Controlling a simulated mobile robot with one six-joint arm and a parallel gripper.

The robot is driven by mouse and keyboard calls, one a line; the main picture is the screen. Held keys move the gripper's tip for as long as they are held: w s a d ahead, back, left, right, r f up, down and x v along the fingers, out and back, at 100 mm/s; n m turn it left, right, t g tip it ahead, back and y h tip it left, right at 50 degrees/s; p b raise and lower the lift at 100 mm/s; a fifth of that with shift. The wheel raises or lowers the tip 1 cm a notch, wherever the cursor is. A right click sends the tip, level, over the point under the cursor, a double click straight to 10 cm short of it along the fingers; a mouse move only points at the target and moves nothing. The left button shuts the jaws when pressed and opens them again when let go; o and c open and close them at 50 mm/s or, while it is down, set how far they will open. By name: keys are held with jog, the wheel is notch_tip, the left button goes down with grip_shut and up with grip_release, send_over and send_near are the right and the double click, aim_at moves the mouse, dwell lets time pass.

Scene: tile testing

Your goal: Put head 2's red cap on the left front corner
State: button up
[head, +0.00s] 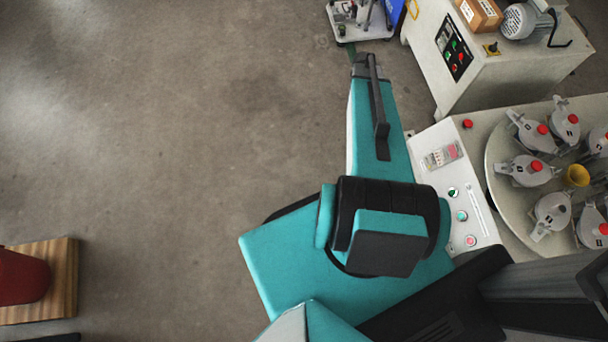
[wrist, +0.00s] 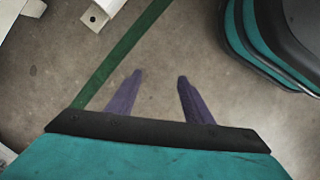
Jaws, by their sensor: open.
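Several grey heads with clamp-like arms stand on a round turntable (head: 497,180) at the right of the head view. Most visible ones carry a red cap, such as the upper-left head's cap (head: 542,129) and the left head's cap (head: 536,165). The lower-left head (head: 552,212) shows no red cap. The head numbers are too small to read, so I cannot tell which is head 2. My gripper (wrist: 159,79) is open in the wrist view, its two purple fingers apart and empty above bare floor. In the head view my arm largely hides it.
The turntable's machine has a light control panel (head: 481,205) with buttons, and a red knob or cap (head: 467,124) at its upper edge. A yellow cup (head: 577,176) sits mid-turntable. Another bench (head: 455,85) carries a cardboard box (head: 480,13). Open floor (head: 180,130) lies left.

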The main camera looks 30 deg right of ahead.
jog(key=s+a+f+m, duration=0.1)
jog(key=s+a, duration=0.3)
jog(key=a, duration=0.6)
jog(key=s+a+f+m+g, duration=0.1)
jog(key=s+a+f, duration=0.3)
jog(key=a, duration=0.7)
jog(key=s+a+f+m+y, duration=0.1)
jog(key=s+a+f, duration=0.2)
jog(key=a, duration=0.7)
jog(key=shift+s+a+m+g, duration=0.3)
jog(key=shift+s+m+g, duration=0.1)
jog(key=shift+s, duration=0.5)
notch_tip(320, 180, up, 16)
jog(key=s+p, duration=0.1)
jog(key=p, duration=1.4)
jog(key=shift+s+g+p, duration=0.15)
jog(key=shift+g+p, duration=0.15)
jog(key=shift+a, duration=0.1)
